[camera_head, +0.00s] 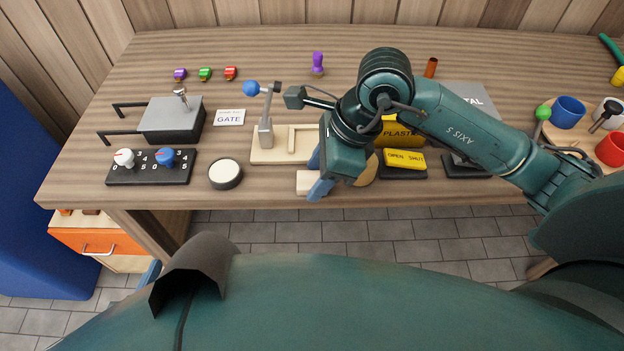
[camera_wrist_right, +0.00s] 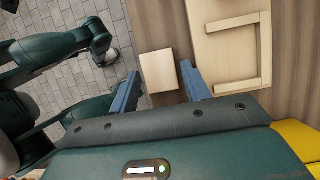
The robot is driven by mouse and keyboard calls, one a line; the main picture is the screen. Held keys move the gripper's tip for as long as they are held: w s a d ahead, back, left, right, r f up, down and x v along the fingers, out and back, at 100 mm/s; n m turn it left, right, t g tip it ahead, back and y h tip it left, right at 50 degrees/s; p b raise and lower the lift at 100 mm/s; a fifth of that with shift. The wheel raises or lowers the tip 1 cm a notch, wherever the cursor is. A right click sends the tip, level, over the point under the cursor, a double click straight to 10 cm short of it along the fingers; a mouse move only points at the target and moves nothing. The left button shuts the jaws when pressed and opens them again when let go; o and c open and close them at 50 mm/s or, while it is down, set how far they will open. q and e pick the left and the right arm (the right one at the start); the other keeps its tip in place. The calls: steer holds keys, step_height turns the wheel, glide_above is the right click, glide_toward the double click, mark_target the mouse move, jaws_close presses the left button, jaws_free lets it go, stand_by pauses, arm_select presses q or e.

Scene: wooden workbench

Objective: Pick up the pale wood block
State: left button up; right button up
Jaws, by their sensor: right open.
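The pale wood block (camera_head: 305,182) lies at the front edge of the workbench, partly covered by my right gripper in the head view. In the right wrist view the block (camera_wrist_right: 157,72) shows whole, between the two blue fingers. My right gripper (camera_head: 317,174) is open around it, with a gap on each side; its fingers (camera_wrist_right: 159,70) do not appear to touch the block. Of my left gripper, only a small blue part seems to show at the lower left of the head view, and its jaws cannot be read.
Right behind the block is a pale wood fixture (camera_head: 270,157) with a raised fence and a blue-knobbed lever clamp (camera_head: 265,130). A yellow open/shut box (camera_head: 405,161) is to the right. The bench edge is close in front.

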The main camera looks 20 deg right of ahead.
steer(key=shift+c, duration=0.2)
steer(key=c, duration=0.7)
